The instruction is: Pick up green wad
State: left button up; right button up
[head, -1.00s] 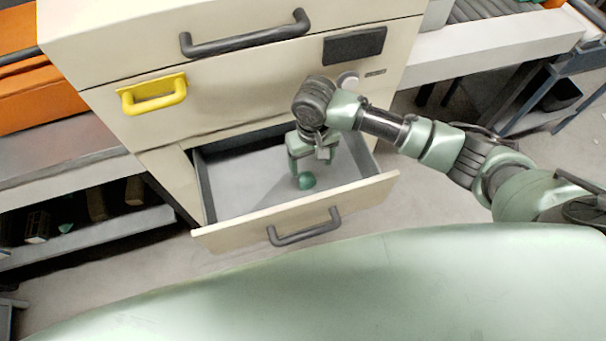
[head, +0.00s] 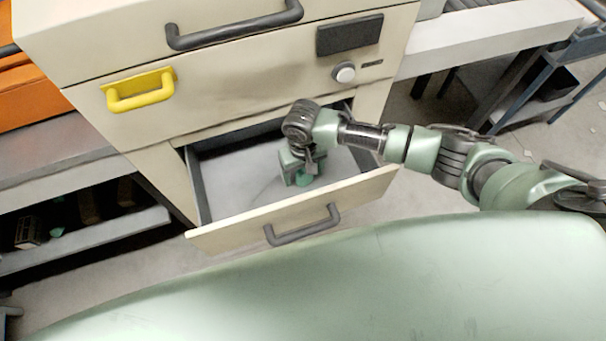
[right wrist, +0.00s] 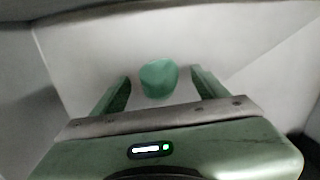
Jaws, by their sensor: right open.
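The green wad (head: 304,180) lies on the floor of the open drawer (head: 290,213). In the head view my right gripper partly hides it. In the right wrist view the whole wad (right wrist: 158,78) shows as a small rounded green lump. My right gripper (head: 300,179) is down inside the drawer, right at the wad. In the right wrist view its two fingers (right wrist: 160,88) stand apart, one on each side of the wad, with gaps between. My left gripper is not in view.
The drawer's front panel with a dark handle (head: 303,226) and its side walls surround my right gripper. Above it are a yellow handle (head: 140,91), a round knob (head: 345,73) and another dark handle (head: 234,27). A shelf (head: 85,240) with small items stands at left.

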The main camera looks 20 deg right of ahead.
jog(key=shift+c, duration=0.3)
jog(key=c, duration=1.4)
jog(key=shift+o, duration=0.2)
